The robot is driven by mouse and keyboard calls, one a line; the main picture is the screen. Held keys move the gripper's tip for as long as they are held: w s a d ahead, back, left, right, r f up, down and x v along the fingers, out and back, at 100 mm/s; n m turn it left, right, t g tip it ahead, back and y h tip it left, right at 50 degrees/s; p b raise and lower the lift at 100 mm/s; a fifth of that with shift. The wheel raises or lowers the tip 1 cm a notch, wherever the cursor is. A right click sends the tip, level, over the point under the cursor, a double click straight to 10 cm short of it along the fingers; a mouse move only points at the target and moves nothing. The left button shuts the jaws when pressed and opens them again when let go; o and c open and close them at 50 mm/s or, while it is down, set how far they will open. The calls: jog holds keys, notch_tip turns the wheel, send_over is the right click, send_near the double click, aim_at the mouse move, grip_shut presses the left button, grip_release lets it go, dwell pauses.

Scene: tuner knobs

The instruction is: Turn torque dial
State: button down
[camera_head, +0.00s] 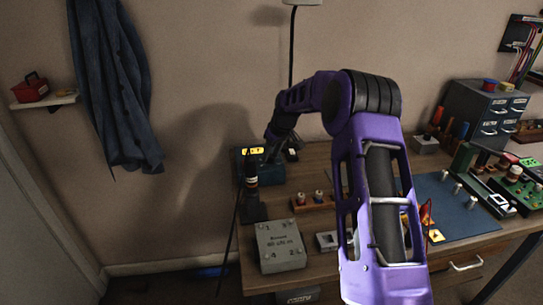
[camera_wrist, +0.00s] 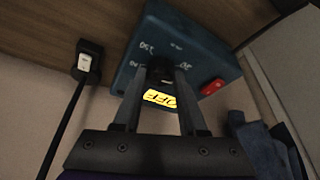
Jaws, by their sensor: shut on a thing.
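The torque dial's box is a teal-blue housing (camera_wrist: 195,50) in the wrist view, with pale scale markings on its face, a red switch (camera_wrist: 212,86) and a yellow label (camera_wrist: 160,98). My gripper (camera_wrist: 165,72) reaches the face, its two fingers on either side of a small dark dial (camera_wrist: 167,75). The fingers are shut on this dial, which they largely cover. In the head view the teal box (camera_head: 272,172) stands at the bench's back left, partly behind my arm; the fingertips cannot be made out there.
In the head view, a grey box (camera_head: 280,246), a small knob rack (camera_head: 314,202) and a blue mat (camera_head: 450,205) are on the wooden bench. A jacket (camera_head: 115,85) hangs at left.

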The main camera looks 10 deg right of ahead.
jog(key=m, duration=0.2)
jog(key=m+h, duration=0.1)
jog(key=m, duration=0.1)
jog(key=shift+a+t+h, duration=0.2)
jog(key=shift+t+h, duration=0.1)
jog(key=shift+m+h, duration=0.6)
jog(key=shift+m, duration=1.2)
jog(key=shift+c, duration=2.3)
grip_release()
jog(key=v, duration=1.7)
jog(key=shift+r+p, duration=0.25)
jog(key=shift+p, duration=0.2)
jog(key=shift+a, duration=0.15)
